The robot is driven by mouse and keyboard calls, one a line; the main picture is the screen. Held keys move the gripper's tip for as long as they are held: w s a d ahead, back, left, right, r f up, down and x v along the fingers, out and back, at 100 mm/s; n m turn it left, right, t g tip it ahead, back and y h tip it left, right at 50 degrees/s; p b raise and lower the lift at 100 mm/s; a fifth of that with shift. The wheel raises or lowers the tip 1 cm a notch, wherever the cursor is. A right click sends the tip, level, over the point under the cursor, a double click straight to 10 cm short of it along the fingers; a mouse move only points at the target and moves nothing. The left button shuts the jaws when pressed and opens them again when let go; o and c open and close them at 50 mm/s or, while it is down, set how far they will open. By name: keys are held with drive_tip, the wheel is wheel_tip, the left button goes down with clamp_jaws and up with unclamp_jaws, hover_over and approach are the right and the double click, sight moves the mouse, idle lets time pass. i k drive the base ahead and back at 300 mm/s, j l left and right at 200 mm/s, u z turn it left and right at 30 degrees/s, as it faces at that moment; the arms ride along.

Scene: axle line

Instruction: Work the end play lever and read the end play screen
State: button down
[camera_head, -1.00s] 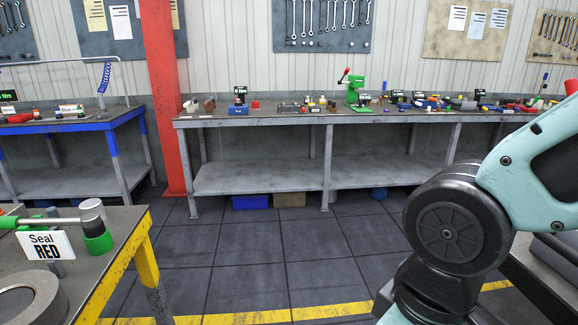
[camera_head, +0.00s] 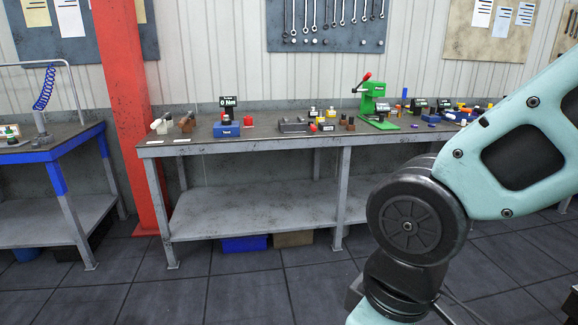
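A green bench stand (camera_head: 371,108) stands on the long grey bench against the wall. I cannot tell for sure that these are the end play lever and screen. My gripper is not in view; only links of my arm show at the right, and they cover the bench's right part.
The grey bench (camera_head: 270,145) also bears a blue tester (camera_head: 227,131) with a screen reading 0 Nm, and several small parts. A red pillar (camera_head: 122,110) stands at its left end, beside a blue-legged bench (camera_head: 60,160). The floor in front is clear.

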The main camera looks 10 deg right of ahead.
sight(441, 113)
drive_tip(key=i+z, duration=0.1)
drive_tip(key=i, duration=0.85)
drive_tip(key=i+j, duration=0.15)
drive_tip(key=i, duration=0.85)
drive_tip(key=i+l+z, duration=0.15)
drive_tip(key=i+z, duration=1.1)
drive_tip(key=i+j+z, duration=0.25)
drive_tip(key=z, duration=0.15)
drive_tip(key=i+l+z, duration=0.15)
drive_tip(key=i+z, duration=0.3)
drive_tip(key=i, duration=0.2)
drive_tip(key=i+z, duration=0.5)
drive_tip(key=i, duration=0.15)
drive_tip(key=i+j+u, duration=0.15)
drive_tip(key=i, duration=0.25)
drive_tip(key=i+j+u, duration=0.15)
drive_tip(key=i, duration=0.25)
drive_tip(key=i+j+u, duration=0.15)
drive_tip(key=i, duration=0.3)
drive_tip(key=j, duration=0.1)
